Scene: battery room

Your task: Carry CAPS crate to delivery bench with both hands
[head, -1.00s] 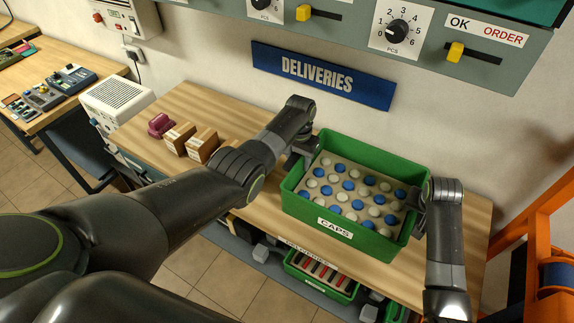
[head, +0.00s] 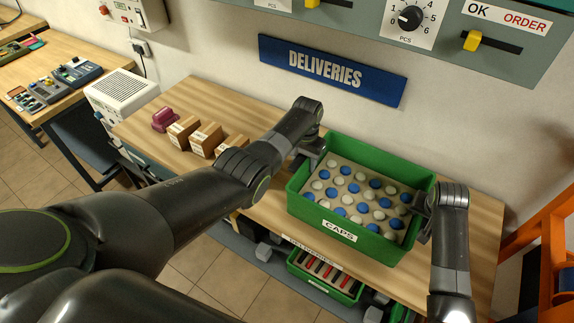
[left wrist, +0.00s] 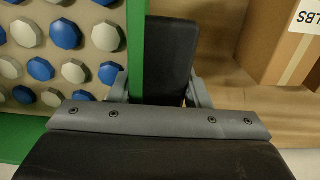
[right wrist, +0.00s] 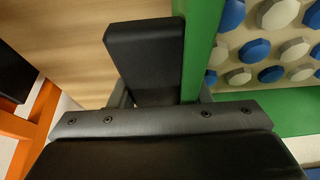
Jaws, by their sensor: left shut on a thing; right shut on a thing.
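The green CAPS crate (head: 315,211) holds rows of blue and white caps and has a white CAPS label on its front wall. It is at the delivery bench (head: 471,240), over the wooden top; I cannot tell whether its base touches. My left gripper (head: 312,150) is shut on the crate's left wall, which also shows in the left wrist view (left wrist: 137,45). My right gripper (head: 424,208) is shut on the right wall, which also shows in the right wrist view (right wrist: 200,50). The inner fingers are partly hidden.
Small cardboard boxes (head: 206,139) and a dark pink object (head: 165,119) stand on the bench left of the crate. A blue DELIVERIES sign (head: 332,71) is on the wall behind. Another green crate (head: 324,276) is below the bench front. An orange frame (head: 548,245) stands at right.

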